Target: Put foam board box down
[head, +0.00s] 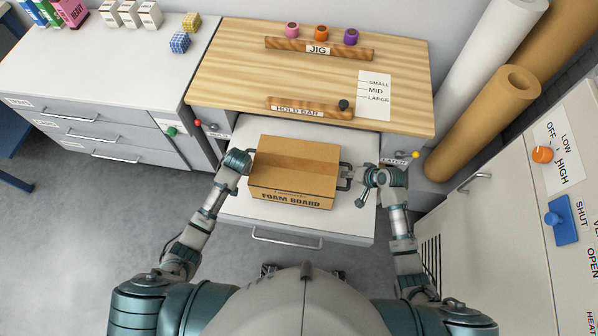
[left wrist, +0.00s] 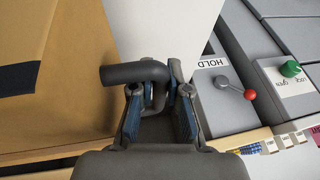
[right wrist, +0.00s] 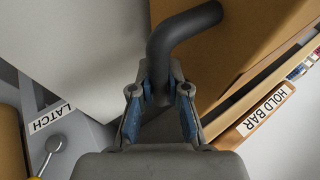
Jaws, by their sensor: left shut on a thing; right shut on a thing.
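The foam board box (head: 294,170) is a brown cardboard box with dark lettering on its front. In the head view it is over the white pull-out drawer surface (head: 345,222) below the wooden bench; I cannot tell whether it touches it. My left gripper (head: 248,160) is at its left side, shut on a dark bent handle, which shows in the left wrist view (left wrist: 135,73). My right gripper (head: 350,174) is at its right side, shut on the other dark handle, which shows in the right wrist view (right wrist: 180,38). The box looks about level.
The wooden worktop (head: 230,65) carries a jig bar (head: 290,47), a hold bar (head: 310,108) and a size card (head: 375,95). A red-knobbed hold lever (left wrist: 249,94) is near the left gripper. A yellow-knobbed latch (head: 416,155) is at right. Large rolls (head: 483,120) stand farther right.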

